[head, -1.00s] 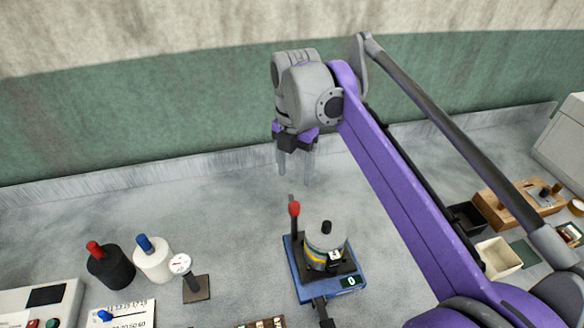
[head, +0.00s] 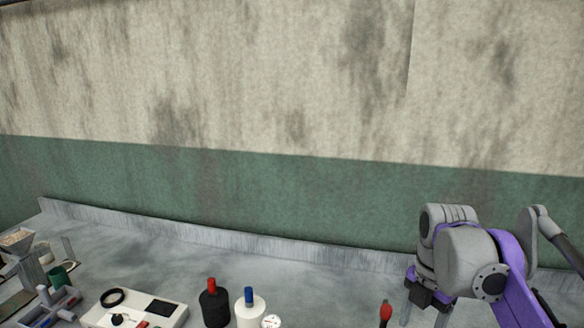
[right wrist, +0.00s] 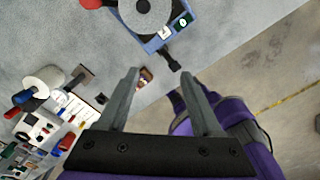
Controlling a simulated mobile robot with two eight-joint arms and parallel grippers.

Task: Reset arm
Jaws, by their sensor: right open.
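My right arm, purple and grey, comes in at the right of the head view. Its gripper (head: 427,312) points down over the grey bench at the lower right, with its fingers partly cut off by the frame edge. In the right wrist view the two grey fingers (right wrist: 168,98) are apart with nothing between them. A blue-based device with a round grey top (right wrist: 152,18) lies beyond the fingertips, apart from them. My left gripper is not in view.
A black bottle with a red cap (head: 213,305) and a white bottle with a blue cap (head: 250,310) stand on the bench. A white control box (head: 135,308) and a hopper device (head: 22,245) are farther left. A wall runs behind the bench.

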